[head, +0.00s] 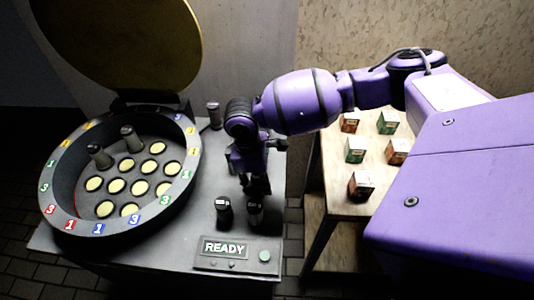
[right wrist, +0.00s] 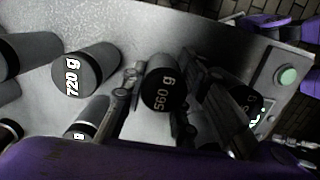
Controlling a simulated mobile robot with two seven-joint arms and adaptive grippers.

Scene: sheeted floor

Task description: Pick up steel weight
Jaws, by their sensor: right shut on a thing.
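My right gripper (head: 256,188) reaches down over the grey console top. In the right wrist view its two fingers are shut on a dark cylindrical steel weight marked 560 g (right wrist: 162,88). In the head view a dark weight (head: 255,214) stands right under the fingertips; I cannot tell whether it is lifted. Another dark weight (head: 223,213) stands just left of it. A weight marked 720 g (right wrist: 85,72) and other cylinders show beside the fingers in the right wrist view. My left gripper is not in view.
A round drum (head: 66,222) with yellow discs, numbered rim and raised lid stands at left, with two weights (head: 132,139) in it. A READY panel (head: 236,252) with a green button lies in front. A wooden table (head: 330,212) with several small boxes stands right.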

